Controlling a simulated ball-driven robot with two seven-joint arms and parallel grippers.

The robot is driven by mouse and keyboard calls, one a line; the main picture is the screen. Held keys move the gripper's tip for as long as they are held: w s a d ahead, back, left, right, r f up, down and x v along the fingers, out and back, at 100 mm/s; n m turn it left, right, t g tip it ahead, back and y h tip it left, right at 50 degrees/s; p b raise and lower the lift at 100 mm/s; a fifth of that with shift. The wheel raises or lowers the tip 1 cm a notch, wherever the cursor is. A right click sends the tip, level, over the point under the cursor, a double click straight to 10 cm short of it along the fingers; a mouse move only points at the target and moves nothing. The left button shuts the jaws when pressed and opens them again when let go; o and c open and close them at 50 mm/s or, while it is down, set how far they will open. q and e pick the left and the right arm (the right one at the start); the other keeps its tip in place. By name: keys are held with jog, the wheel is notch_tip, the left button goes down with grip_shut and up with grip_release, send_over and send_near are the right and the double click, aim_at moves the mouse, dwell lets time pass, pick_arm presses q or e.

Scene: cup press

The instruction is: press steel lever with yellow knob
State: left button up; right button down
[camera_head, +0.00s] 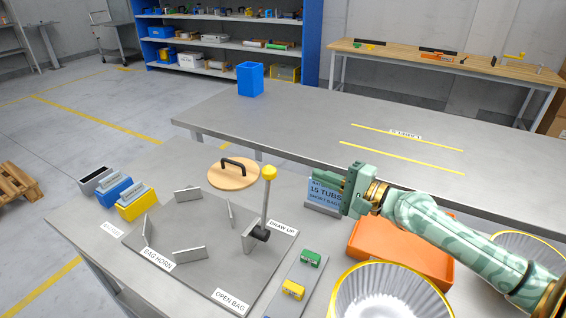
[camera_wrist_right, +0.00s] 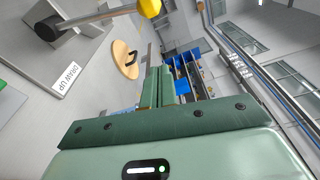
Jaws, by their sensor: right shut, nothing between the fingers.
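The steel lever (camera_head: 265,208) stands nearly upright on the grey plate, rising from a dark pivot (camera_head: 260,235). Its yellow knob (camera_head: 268,172) is at the top. In the right wrist view the lever (camera_wrist_right: 100,17) runs across the top, with the yellow knob (camera_wrist_right: 149,8) at its end. My right gripper (camera_head: 318,178) is shut and empty. It is to the right of the knob in the head view, apart from it, with its fingers pointing left. In the right wrist view the closed fingers (camera_wrist_right: 158,85) point up the picture. My left gripper is not in view.
A round wooden lid with a black handle (camera_head: 232,178) is behind the lever. Upright metal plates (camera_head: 190,252) stand on the grey plate. An orange tray (camera_head: 368,235) and ribbed tubs (camera_head: 375,295) are at the right.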

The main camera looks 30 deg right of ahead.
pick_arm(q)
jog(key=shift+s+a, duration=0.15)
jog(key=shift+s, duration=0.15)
pick_arm(e)
jog(key=shift+s+r, duration=0.1)
